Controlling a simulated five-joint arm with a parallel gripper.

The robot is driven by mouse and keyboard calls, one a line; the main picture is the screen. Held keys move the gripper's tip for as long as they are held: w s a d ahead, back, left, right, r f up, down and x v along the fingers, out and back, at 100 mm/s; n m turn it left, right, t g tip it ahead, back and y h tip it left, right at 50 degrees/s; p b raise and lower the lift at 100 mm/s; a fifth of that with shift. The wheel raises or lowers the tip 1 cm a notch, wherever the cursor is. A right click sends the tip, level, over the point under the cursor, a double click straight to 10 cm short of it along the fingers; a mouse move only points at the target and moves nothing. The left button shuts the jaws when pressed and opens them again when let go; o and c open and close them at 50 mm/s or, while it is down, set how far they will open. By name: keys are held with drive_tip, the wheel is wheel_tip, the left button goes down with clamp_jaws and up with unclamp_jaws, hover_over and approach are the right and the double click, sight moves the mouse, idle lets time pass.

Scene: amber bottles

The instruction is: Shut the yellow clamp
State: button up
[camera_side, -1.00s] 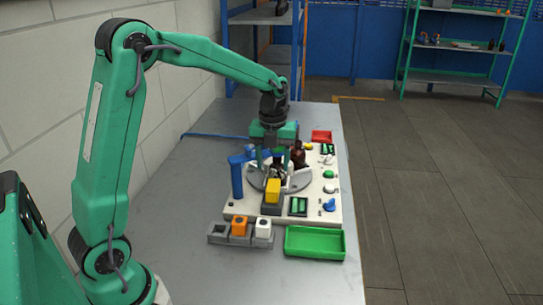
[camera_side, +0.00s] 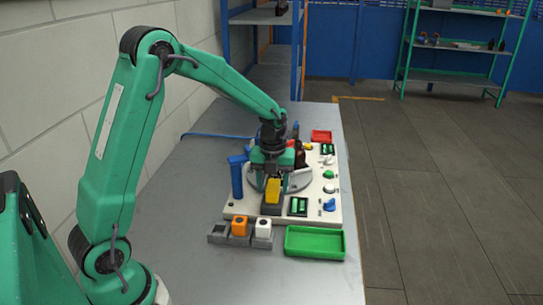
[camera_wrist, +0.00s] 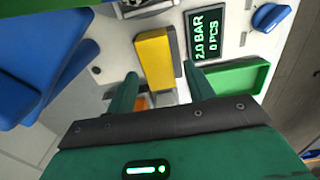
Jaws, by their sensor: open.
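The yellow clamp (camera_side: 273,192) is a yellow block on a dark grey base, at the front of the white fixture plate (camera_side: 238,212). In the wrist view the yellow clamp (camera_wrist: 155,58) lies just beyond the fingertips, roughly between their lines. My gripper (camera_side: 271,180) is open, pointing down close over the clamp in the side view. In the wrist view my gripper (camera_wrist: 161,84) shows two green fingers apart with nothing held. I cannot tell whether the fingers touch the clamp.
A blue post (camera_side: 237,178) stands left of the clamp. A display (camera_wrist: 206,36) reading "2.0 BAR 0 PCS" sits to its right. An amber bottle (camera_side: 299,153) stands behind my gripper. A green tray (camera_side: 315,242) and grey holders with an orange block (camera_side: 240,227) and a white block (camera_side: 263,227) are in front.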

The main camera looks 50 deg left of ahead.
sight(274, 181)
drive_tip(key=shift+f, duration=0.1)
clamp_jaws()
drive_tip(key=shift+w+a, duration=1.25)
drive_tip(key=shift+w, duration=0.05)
unclamp_jaws()
drive_tip(key=shift+r, duration=3.95)
drive_tip(key=shift+s, duration=0.1)
